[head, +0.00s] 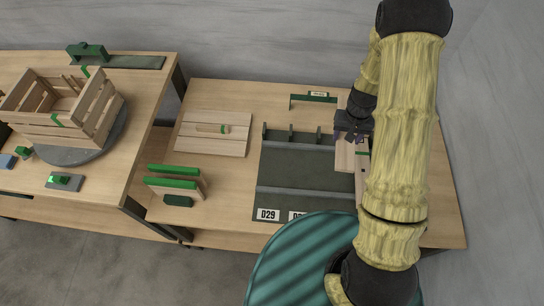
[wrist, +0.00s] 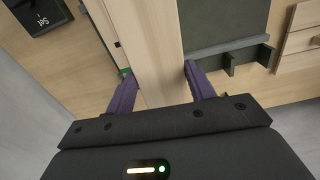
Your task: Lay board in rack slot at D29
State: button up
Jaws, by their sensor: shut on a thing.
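My gripper (head: 352,130) is shut on a pale wooden board (wrist: 148,35), with its purple fingers on either side of it in the wrist view. The board (head: 345,157) also shows in the head view at the right side of the dark grey rack (head: 305,165). Whether it is above the rack or touching it, I cannot tell. The D29 label (head: 268,214) is at the rack's front left corner. The left part of the rack looks empty. My arm hides the rack's right end.
Pale planks (head: 212,145) lie left of the rack with a small strip on top. Green-topped blocks (head: 175,178) stand nearer the front. A green frame (head: 312,100) stands behind the rack. A slatted crate (head: 65,110) sits on the left table, across a gap.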

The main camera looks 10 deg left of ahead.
jog(key=shift+s+a+r, duration=0.1)
jog(key=shift+s+a, duration=0.05)
jog(key=shift+s, duration=0.25)
jog(key=s+a+f+b, duration=0.2)
jog(key=a+f+b, duration=0.2)
jog(key=a, duration=0.7)
jog(key=s+a+f+b, duration=0.3)
jog(key=a+f+b, duration=0.2)
jog(key=a+f, duration=0.3)
jog(key=a, duration=0.3)
jog(key=shift+s+a+f+n, duration=0.15)
jog(key=shift+s+a+n, duration=0.1)
jog(key=shift+a+n, duration=0.15)
jog(key=shift+w+d, duration=0.1)
notch_tip(320, 180, down, 4)
jog(key=b, duration=0.3)
jog(key=shift+f+b, duration=0.25)
jog(key=shift+b, duration=0.1)
jog(key=shift+f+b, duration=0.6)
jog(key=shift+f, duration=0.4)
jog(key=shift+f, duration=0.2)
